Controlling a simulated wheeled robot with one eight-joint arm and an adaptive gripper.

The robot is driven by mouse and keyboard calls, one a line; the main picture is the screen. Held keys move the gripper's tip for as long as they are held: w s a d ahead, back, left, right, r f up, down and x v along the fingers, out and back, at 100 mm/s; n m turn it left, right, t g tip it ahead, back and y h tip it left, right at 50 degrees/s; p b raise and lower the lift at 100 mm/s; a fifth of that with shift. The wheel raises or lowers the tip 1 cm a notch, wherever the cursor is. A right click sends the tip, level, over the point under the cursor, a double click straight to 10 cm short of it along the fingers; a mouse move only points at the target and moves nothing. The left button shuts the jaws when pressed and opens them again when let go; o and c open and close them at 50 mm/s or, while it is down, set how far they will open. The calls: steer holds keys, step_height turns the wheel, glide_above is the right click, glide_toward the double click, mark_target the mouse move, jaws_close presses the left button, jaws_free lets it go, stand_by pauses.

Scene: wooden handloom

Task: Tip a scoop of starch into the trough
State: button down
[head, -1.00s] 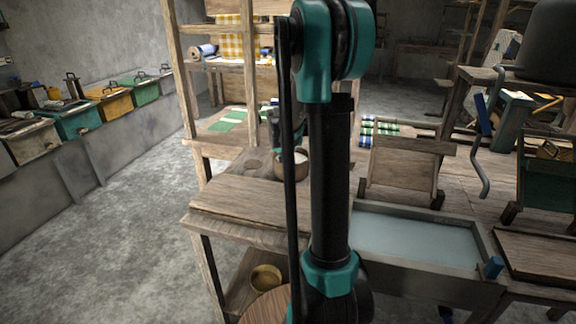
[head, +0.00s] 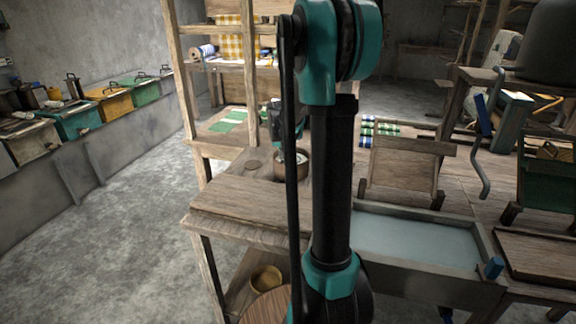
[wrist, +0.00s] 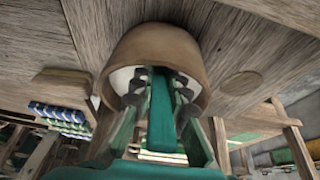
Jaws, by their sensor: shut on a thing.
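The trough (head: 415,240) is a long wooden box of pale blue-grey liquid, right of my arm in the head view. A round brown pot (head: 291,170) with a whitish inside stands on the wooden bench left of it, partly behind my arm. In the wrist view the pot (wrist: 150,45) fills the upper middle, its mouth towards me. My gripper (wrist: 160,88) has its fingertips at the pot's mouth and is shut on the scoop. The scoop's bowl is hidden, and I cannot tell how much starch it holds.
A flat board (head: 240,205) lies on the bench's near left corner. A tilted wooden rack (head: 403,165) stands behind the trough. A yellow bowl (head: 265,279) sits on the low shelf. A small blue piece (head: 494,267) is at the trough's right corner.

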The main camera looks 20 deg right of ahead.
steer(key=shift+r, duration=4.9)
